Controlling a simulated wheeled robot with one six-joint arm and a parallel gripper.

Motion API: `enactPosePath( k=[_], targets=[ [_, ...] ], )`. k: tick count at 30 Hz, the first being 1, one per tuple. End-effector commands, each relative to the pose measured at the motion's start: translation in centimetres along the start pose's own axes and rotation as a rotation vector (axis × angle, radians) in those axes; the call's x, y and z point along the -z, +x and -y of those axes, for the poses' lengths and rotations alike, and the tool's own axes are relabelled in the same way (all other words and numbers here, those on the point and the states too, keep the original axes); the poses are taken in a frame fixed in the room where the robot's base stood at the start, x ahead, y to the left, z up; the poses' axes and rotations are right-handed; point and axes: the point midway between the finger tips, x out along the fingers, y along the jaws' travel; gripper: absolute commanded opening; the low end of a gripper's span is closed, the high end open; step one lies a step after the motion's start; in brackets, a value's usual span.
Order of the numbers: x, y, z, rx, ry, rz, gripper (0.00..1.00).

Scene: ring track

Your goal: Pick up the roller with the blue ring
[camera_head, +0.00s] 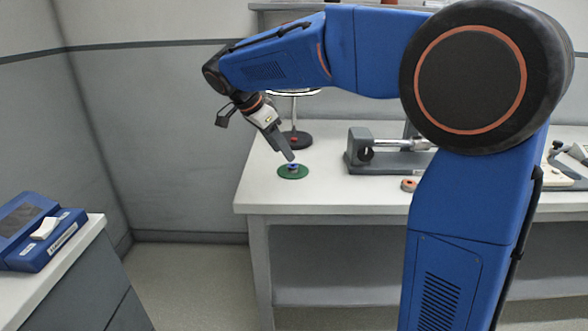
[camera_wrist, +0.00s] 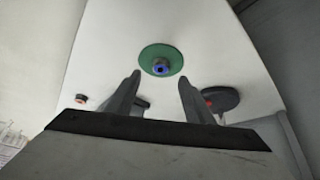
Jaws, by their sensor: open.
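The roller with the blue ring (camera_head: 293,167) stands on a round green mat (camera_head: 284,173) near the left end of the white table. In the wrist view the roller (camera_wrist: 160,68) shows its blue ring around a dark centre, on the green mat (camera_wrist: 149,53). My gripper (camera_head: 287,157) is just above the roller, its fingers pointing down at it. In the wrist view my gripper (camera_wrist: 159,75) is open, with the roller lying between and slightly beyond the fingertips. Nothing is held. Contact between the fingers and the roller cannot be made out.
A stand with a dark round base (camera_head: 296,141) is behind the mat. A grey fixture with a metal shaft (camera_head: 372,151) and a small reddish ring-shaped piece (camera_head: 409,185) are to the right. A blue device (camera_head: 37,232) sits on a separate counter at left. White table surface (camera_head: 325,192) is clear around the mat.

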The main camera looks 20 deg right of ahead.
Motion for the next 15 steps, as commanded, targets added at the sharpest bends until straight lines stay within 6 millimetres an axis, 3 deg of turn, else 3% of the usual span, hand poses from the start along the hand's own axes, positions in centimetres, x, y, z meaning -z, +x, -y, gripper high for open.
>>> enactPosePath(
  k=[15],
  targets=[
    [-0.2, 5.7, 0.1, 0.0, -0.002, 0.0, 0.48]
  ],
)
